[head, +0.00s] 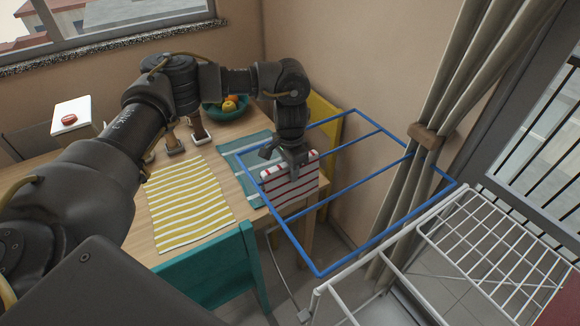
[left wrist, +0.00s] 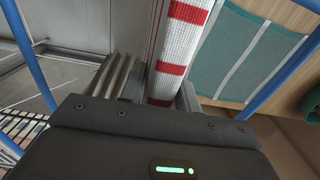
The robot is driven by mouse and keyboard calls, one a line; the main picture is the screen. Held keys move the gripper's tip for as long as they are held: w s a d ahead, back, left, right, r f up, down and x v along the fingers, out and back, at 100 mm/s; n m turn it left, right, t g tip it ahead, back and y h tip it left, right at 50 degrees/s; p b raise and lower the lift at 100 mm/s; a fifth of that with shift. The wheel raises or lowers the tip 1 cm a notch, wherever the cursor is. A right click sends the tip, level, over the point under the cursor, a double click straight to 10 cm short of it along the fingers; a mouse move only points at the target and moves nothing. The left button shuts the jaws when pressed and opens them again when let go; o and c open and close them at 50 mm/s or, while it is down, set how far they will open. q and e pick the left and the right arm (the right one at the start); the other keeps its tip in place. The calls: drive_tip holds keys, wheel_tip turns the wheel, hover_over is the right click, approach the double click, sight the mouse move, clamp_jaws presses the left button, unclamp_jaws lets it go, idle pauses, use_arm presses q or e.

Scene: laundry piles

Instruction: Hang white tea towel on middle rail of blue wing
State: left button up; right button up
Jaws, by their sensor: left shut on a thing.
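The white tea towel with red stripes (head: 290,184) hangs from my left gripper (head: 287,158), which is shut on it. In the left wrist view the towel (left wrist: 181,45) runs up from between the fingers (left wrist: 158,92). The blue wing (head: 361,180) is an open frame of blue tubes with inner rails, reaching out from the white rack. The gripper and towel are at the wing's left, far part. I cannot tell whether the towel touches a rail. Blue tubes (left wrist: 33,60) show on both sides of the towel in the wrist view. My right gripper is out of view.
A wooden table (head: 245,198) with a yellow striped cloth (head: 188,203) and a teal striped cloth (head: 240,165) lies left of the wing. A teal chair (head: 215,274) stands in front. The white rack (head: 492,245) and a curtain (head: 457,95) are right.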

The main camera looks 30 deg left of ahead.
use_arm(q)
drive_tip(key=shift+f, duration=0.1)
drive_tip(key=o, duration=1.1)
wheel_tip(320, 180, up, 11)
drive_tip(key=shift+d+f, duration=0.1)
